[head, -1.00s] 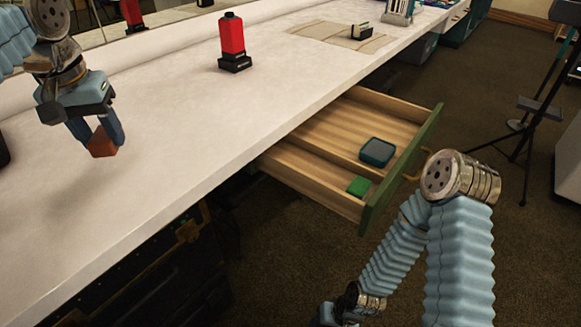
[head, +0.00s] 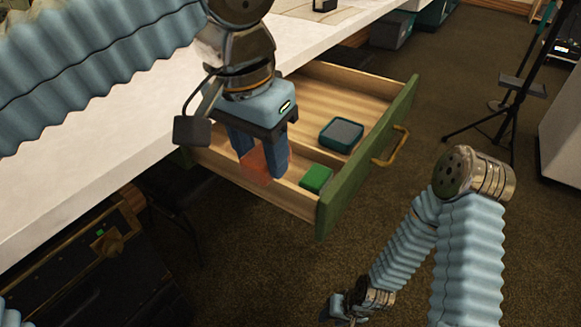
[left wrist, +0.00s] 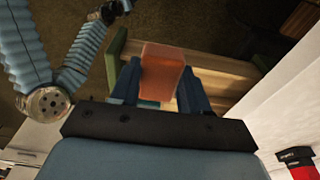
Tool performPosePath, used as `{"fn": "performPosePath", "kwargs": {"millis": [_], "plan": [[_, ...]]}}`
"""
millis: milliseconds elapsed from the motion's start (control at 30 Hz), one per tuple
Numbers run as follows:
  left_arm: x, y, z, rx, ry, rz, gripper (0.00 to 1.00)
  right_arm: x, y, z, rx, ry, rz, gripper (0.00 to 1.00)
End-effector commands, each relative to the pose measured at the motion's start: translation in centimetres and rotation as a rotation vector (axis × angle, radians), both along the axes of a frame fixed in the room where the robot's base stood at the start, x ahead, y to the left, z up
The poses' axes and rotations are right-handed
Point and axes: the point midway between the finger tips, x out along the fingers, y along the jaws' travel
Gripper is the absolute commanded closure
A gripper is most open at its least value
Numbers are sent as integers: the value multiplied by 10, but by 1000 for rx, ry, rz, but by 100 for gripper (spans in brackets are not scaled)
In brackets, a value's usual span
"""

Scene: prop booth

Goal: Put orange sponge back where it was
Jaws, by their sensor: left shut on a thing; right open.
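The orange sponge (head: 254,168) is held between the fingers of my left gripper (head: 257,158), over the open drawer (head: 366,160). The sponge also shows in the left wrist view (left wrist: 162,68), between the two blue fingers. In the head view it hangs over the near, narrower compartment, left of a green block (head: 315,178); its exact height above the drawer floor is hard to tell. My right gripper (head: 343,308) is low at the bottom of the head view, away from the drawer, small and partly seen; it is open and empty.
A teal box (head: 341,135) with a grey top lies in the wider drawer compartment, beyond the divider. The white counter (head: 90,190) edge is left of the drawer. A red bottle (left wrist: 300,165) shows on the counter in the left wrist view. A black tripod (head: 505,110) stands at right.

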Motion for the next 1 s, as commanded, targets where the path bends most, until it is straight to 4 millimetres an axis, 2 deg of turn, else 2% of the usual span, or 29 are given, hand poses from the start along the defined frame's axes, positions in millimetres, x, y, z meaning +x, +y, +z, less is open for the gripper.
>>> {"fn": "performPosePath", "kwargs": {"millis": [67,333,500,833,1000], "plan": [[13,-3,-8,2,4,-3,88,0,0,-2,-1,0,-1,57],[86,-12,-40,3,4,0,88,0,-1,-3,-2,0,-2,57],[111,-15,-73,2,3,-1,88,0,-1,-10,-2,0,-2,57],[132,-18,-98,1,2,-1,88,0,-1,-14,0,1,-2,57],[133,-17,-127,1,1,-2,88,0,0,-25,3,3,0,57]]}}
